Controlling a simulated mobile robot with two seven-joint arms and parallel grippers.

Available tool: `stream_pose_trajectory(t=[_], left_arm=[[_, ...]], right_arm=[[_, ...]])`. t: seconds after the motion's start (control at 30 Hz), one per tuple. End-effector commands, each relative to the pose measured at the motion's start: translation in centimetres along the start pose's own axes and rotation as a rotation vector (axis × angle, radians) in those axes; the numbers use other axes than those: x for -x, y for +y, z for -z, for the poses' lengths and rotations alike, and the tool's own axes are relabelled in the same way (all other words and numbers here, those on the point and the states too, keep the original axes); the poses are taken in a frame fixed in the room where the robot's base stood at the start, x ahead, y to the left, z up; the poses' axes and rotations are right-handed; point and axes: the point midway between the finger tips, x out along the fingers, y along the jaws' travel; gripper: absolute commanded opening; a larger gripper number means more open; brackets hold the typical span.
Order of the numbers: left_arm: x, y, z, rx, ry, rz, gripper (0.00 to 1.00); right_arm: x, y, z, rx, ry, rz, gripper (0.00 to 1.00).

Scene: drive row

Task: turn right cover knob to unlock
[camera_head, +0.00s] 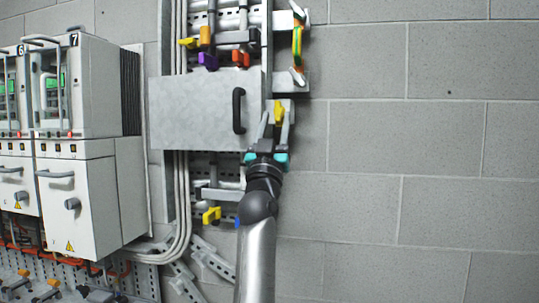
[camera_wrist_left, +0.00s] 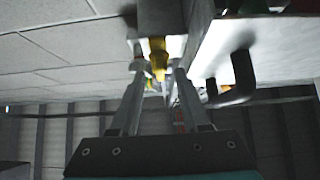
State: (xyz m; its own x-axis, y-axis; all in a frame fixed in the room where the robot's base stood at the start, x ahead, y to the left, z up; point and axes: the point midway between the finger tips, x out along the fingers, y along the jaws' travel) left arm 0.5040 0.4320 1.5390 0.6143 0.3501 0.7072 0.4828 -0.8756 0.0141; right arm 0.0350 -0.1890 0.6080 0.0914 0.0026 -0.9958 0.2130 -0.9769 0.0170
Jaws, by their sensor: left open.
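A yellow knob (camera_head: 279,110) sits on a small grey block at the right edge of a grey cover plate (camera_head: 195,112). My left gripper (camera_head: 276,121) comes up from below, open, with one finger on each side of this knob. In the left wrist view the yellow knob (camera_wrist_left: 158,58) shows between the two fingertips (camera_wrist_left: 159,70), and I cannot tell whether they touch it. The cover lies flat over the panel, with a black handle (camera_head: 238,110) near its right side. My right gripper is not in view.
White drive cabinets (camera_head: 80,190) stand at the left. Yellow, purple and orange valve-like levers (camera_head: 208,60) sit above the cover, and another yellow one (camera_head: 211,215) below. The block wall (camera_head: 430,150) at the right is bare. The black handle (camera_wrist_left: 240,75) is close beside my gripper.

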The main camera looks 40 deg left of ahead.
Motion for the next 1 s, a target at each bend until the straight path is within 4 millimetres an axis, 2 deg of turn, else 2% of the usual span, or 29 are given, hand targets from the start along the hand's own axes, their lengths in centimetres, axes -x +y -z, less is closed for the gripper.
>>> stream_pose_trajectory(t=[0.4, 0.6, 0.8, 1.0], left_arm=[[8.4, 0.0, -0.3, 0.0, -0.003, -0.001, 0.46], [12.0, 0.0, -0.2, 0.002, -0.003, 0.0, 0.46], [13.7, 0.0, -0.1, 0.002, -0.002, 0.0, 0.46], [14.0, 0.0, 0.0, 0.002, -0.001, 0.0, 0.46]], right_arm=[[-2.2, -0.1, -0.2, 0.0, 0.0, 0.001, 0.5], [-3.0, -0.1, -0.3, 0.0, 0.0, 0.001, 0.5], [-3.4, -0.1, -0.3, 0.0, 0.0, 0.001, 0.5], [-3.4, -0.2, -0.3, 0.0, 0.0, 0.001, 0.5]])
